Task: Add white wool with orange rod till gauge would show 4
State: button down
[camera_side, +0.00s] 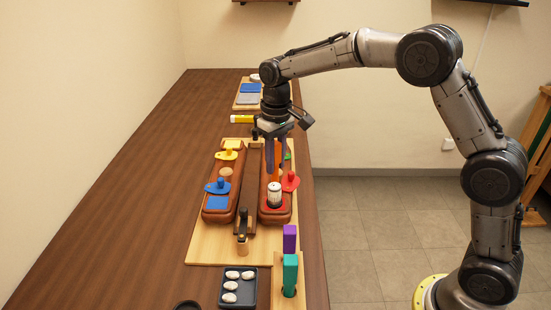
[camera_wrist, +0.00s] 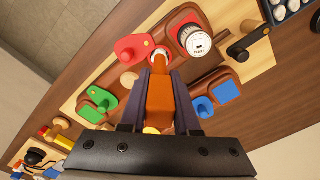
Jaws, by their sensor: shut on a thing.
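My gripper (camera_side: 274,168) is shut on the orange rod (camera_wrist: 160,100) and points it down over the right brown padded panel (camera_side: 264,212). In the wrist view the rod lies between my dark fingers (camera_wrist: 158,80). Its far end meets a pale round spot (camera_wrist: 160,54) in the panel, beside the red tab; whether that is wool or an opening's rim, I cannot tell. The white gauge (camera_side: 274,193) stands at the panel's near end and also shows in the wrist view (camera_wrist: 197,41); its reading is too small to read. White wool tufts (camera_side: 247,275) lie in a dark tray (camera_side: 226,294).
A red tab (camera_side: 290,182) and green tab (camera_wrist: 100,97) sit along the right panel. The left panel has a blue tab (camera_side: 222,186) and yellow tab (camera_side: 228,154). A black-handled post (camera_side: 243,220) stands between. Purple (camera_side: 290,237) and green (camera_side: 290,272) blocks stand in front.

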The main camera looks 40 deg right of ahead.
jog(key=shift+f, duration=1.1)
dwell(0.6)
jog(key=shift+r, duration=4.2)
